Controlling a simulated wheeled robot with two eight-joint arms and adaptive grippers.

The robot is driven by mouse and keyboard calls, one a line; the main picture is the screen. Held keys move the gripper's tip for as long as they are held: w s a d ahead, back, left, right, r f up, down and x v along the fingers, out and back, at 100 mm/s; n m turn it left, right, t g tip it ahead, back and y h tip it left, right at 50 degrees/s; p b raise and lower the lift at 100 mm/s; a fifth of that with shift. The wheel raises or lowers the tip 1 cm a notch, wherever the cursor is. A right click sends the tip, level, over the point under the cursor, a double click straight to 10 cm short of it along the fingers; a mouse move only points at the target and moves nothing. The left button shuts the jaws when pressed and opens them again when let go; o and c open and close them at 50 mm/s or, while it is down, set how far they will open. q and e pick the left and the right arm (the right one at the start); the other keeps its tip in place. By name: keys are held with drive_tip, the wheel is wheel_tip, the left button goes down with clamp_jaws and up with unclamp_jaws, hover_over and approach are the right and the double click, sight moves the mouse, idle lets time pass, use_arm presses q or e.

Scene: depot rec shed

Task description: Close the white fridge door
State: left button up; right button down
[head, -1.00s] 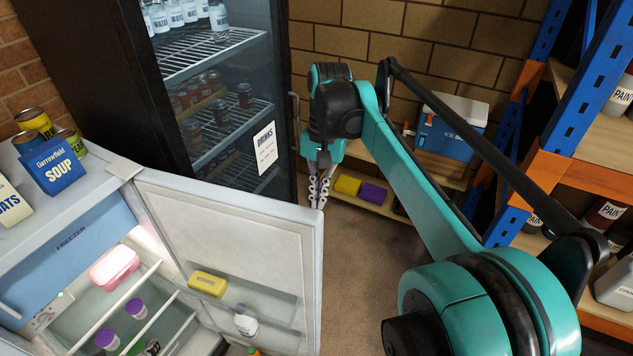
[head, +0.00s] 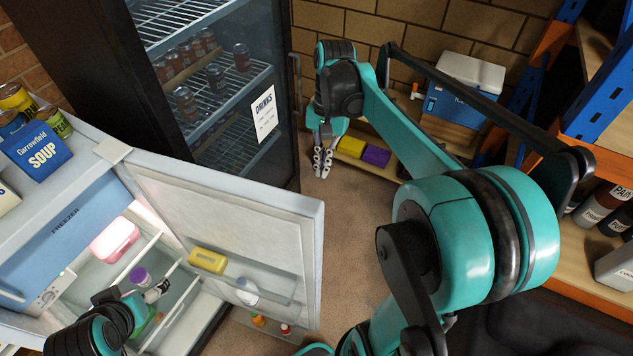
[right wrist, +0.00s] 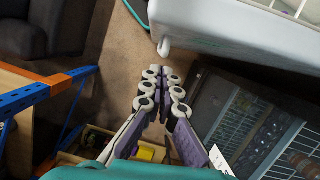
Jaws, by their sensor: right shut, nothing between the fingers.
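The white fridge door (head: 235,205) stands open in the head view, swung out to the right of the white fridge (head: 85,165), with its shelved inner face showing. My right gripper (head: 323,172) is shut and empty, beyond the door's free top corner, apart from it in the picture. In the right wrist view, my right gripper's fingers (right wrist: 163,92) are together, and a white panel that looks like the fridge door (right wrist: 225,30) lies above right of them. My left gripper (head: 157,290) is at the lower left, over the fridge's open interior; its jaw state is unclear.
A dark glass-fronted drinks cooler (head: 215,100) stands behind the door. A low shelf with yellow and purple boxes (head: 376,156) and an ice box (head: 462,90) is at the back wall. Blue and orange racking (head: 590,105) is at right. Soup items (head: 36,148) stand on the fridge. Carpet (head: 345,230) is clear.

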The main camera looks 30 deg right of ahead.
drive_tip(key=shift+s+a+f+p, duration=0.4)
drive_tip(key=shift+s+a+f, duration=0.25)
drive_tip(key=shift+a, duration=0.2)
drive_tip(key=shift+s+a+f+p, duration=0.35)
drive_tip(key=shift+s+a+f, duration=0.15)
drive_tip(key=shift+s+a, duration=0.25)
